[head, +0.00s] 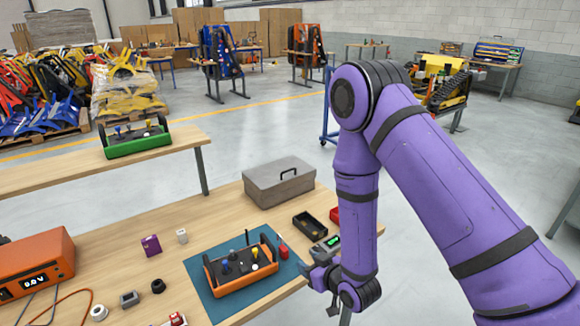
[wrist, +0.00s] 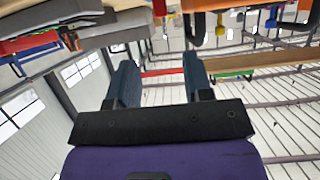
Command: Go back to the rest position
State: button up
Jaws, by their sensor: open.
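My gripper (head: 318,272) hangs at the end of my purple arm, just right of the teal mat (head: 212,304) in the head view. In the wrist view its two dark fingers (wrist: 161,82) stand apart with nothing between them. An orange and black control box (head: 232,283) with small knobs and levers lies on the mat, left of my gripper and apart from it. Part of an orange box (wrist: 205,5) shows at the top of the wrist view, which looks upside down.
A grey toolbox (head: 279,184), a black tray (head: 310,226) and a small device with a green display (head: 331,242) are on the workbench (head: 215,222). An orange power supply (head: 40,262) stands at its left. A green control box (head: 137,145) is on another table. Open floor lies beyond.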

jog(key=w+d+r+m+h, duration=0.1)
jog(key=d+r, duration=0.2)
jog(key=r, duration=0.4)
jog(key=w+d+r+g+h, duration=0.1)
jog(key=w+d+r+h, duration=0.15)
jog(key=r, duration=0.45)
jog(key=d+r+m+h, duration=0.1)
jog(key=d+r, duration=0.3)
jog(key=r, duration=0.3)
jog(key=s+d+r+m+g+h, duration=0.1)
jog(key=s+d+r, duration=0.3)
jog(key=r, duration=0.2)
jog(key=s+d+r+m+g+h, duration=0.1)
jog(key=s+d+r, duration=0.2)
jog(key=r, duration=0.3)
jog(key=s+d+r+m+g, duration=0.1)
jog(key=s+d+r, duration=0.1)
jog(key=s, duration=0.5)
jog(key=s+d+r+m+g, duration=0.1)
jog(key=s+d+r, duration=0.1)
jog(key=s+r, duration=0.2)
jog(key=s+d+r+g, duration=0.1)
jog(key=s+d+r, duration=0.1)
jog(key=s, duration=0.9)
jog(key=shift+d+r+m+h, duration=0.2)
jog(key=shift+r+m+h, duration=0.25)
jog(key=shift+r, duration=0.3)
jog(key=shift+w, duration=0.1)
